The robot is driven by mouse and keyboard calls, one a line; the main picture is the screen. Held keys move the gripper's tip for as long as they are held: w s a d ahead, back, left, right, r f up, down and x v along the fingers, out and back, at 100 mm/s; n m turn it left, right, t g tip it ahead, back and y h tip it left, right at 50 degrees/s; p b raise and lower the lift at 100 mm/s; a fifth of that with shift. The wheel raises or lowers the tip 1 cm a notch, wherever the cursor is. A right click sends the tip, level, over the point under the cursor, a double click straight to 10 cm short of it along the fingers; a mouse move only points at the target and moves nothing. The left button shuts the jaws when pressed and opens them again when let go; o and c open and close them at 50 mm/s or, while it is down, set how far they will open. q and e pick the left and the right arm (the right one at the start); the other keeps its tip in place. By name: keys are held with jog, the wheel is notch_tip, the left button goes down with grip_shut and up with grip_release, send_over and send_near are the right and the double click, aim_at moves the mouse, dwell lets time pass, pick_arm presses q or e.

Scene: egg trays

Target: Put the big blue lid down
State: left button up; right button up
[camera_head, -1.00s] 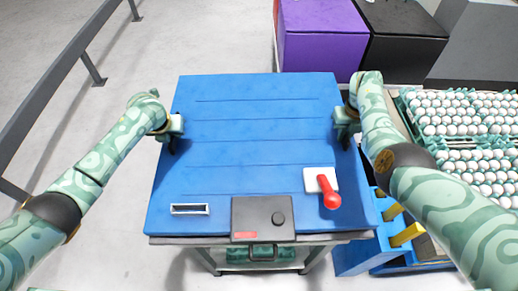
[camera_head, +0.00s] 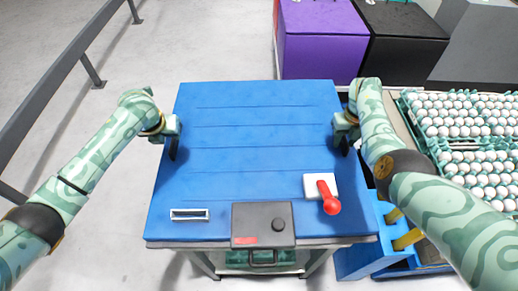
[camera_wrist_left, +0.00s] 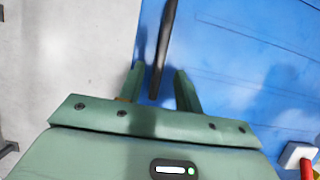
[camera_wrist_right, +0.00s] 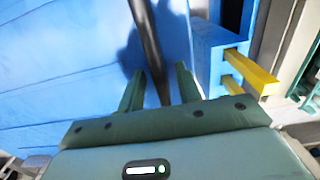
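The big blue lid (camera_head: 262,138) lies flat over the top of the stand in the head view, with no clear gap beneath its front edge. My left gripper (camera_head: 175,146) is at its left edge and my right gripper (camera_head: 345,142) at its right edge. In the left wrist view, a dark handle bar (camera_wrist_left: 163,50) passes between spread fingers (camera_wrist_left: 160,85), with gaps on both sides. In the right wrist view, another dark bar (camera_wrist_right: 148,40) passes between spread fingers (camera_wrist_right: 160,88), also with gaps. Both grippers are open around the bars.
A grey control box (camera_head: 262,224) and a red lever (camera_head: 328,195) are at the lid's front. Egg trays (camera_head: 440,142) stand right. A blue rack (camera_head: 360,258) with yellow bars is at front right. Purple (camera_head: 320,45) and black (camera_head: 405,45) boxes stand behind.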

jog(key=shift+r, duration=0.25)
pick_arm(q)
jog(key=v, duration=0.7)
jog(key=shift+r, duration=0.2)
pick_arm(e)
notch_tip(320, 180, up, 12)
jog(key=shift+f, duration=0.25)
pick_arm(q)
jog(key=shift+s, duration=0.15)
pick_arm(e)
jog(key=shift+f, duration=0.1)
